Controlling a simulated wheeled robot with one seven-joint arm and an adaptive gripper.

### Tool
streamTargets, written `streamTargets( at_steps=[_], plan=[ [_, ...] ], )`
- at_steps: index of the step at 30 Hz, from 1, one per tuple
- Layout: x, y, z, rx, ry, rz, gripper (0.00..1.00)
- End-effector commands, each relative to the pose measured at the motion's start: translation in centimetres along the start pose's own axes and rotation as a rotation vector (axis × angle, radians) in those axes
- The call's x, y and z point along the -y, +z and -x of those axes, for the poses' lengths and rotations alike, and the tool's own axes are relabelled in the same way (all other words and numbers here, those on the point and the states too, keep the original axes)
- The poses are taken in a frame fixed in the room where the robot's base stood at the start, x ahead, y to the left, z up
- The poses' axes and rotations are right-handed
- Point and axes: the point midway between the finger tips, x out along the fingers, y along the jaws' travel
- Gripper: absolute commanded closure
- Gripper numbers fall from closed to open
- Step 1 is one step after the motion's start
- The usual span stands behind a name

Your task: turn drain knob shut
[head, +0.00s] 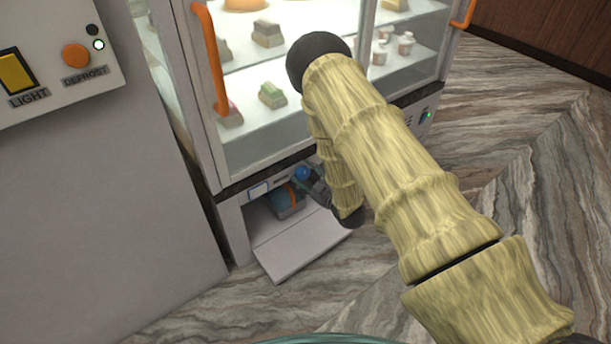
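Under the glass display case, a low compartment (250,212) stands open, with its pale flap (300,246) folded down in front. Inside is a rounded blue-grey part with an orange strip (291,194) across it. A small bright blue round piece (302,173) sits just above and to its right. I cannot tell for sure which of these is the drain knob. My gripper (318,184) is a dark shape at the compartment's opening, beside the blue piece. My arm hides most of it, so its fingers and any contact are unclear.
The glass case (270,145) holds sweets and small cups, and has orange handles (209,60). A grey cabinet with a light switch (16,72) and an orange defrost button (76,56) stands at the left. The marble floor (520,130) is clear at the right.

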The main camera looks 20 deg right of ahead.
Motion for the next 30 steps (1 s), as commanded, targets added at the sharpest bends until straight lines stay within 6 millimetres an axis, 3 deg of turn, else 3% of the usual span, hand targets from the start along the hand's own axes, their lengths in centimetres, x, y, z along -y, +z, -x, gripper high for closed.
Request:
streamTargets(
  at_steps=[14,30],
  plan=[
    [0.1,0.0,0.6,0.000,-0.001,-0.002,0.33],
    [0.1,0.1,9.4,0.002,-0.002,-0.002,0.33]
  ],
)
